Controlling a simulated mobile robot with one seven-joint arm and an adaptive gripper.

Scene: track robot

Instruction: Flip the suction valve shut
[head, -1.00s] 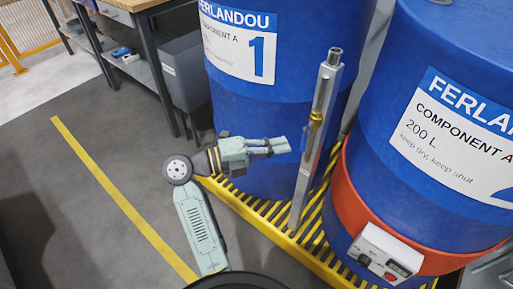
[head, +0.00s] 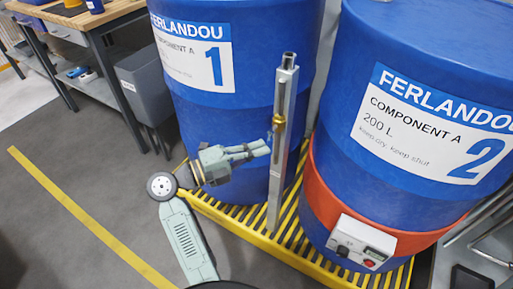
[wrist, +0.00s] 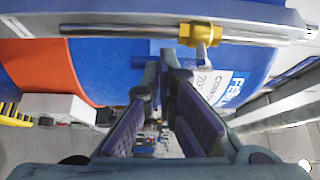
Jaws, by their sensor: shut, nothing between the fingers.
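The suction valve (head: 279,120) is a small brass-coloured fitting on an upright grey metal post with a thin pipe (head: 286,75). It also shows at the top of the wrist view (wrist: 201,33), where the post runs sideways. A short stub or lever seems to come off the brass body toward my fingers; its exact position is hard to tell. My gripper (head: 268,148) is shut and empty. Its fingertips are just left of the post and a little below the brass fitting. In the wrist view the fingers (wrist: 163,62) point at the post; I cannot tell whether they touch it.
Blue drum 1 (head: 245,90) stands behind the post, and blue drum 2 (head: 345,100) with an orange band (head: 318,190) and control box (head: 361,243) stands right. Both are on a yellow grated pallet (head: 240,222). A workbench (head: 95,30) is at the upper left. Grey floor at left is open.

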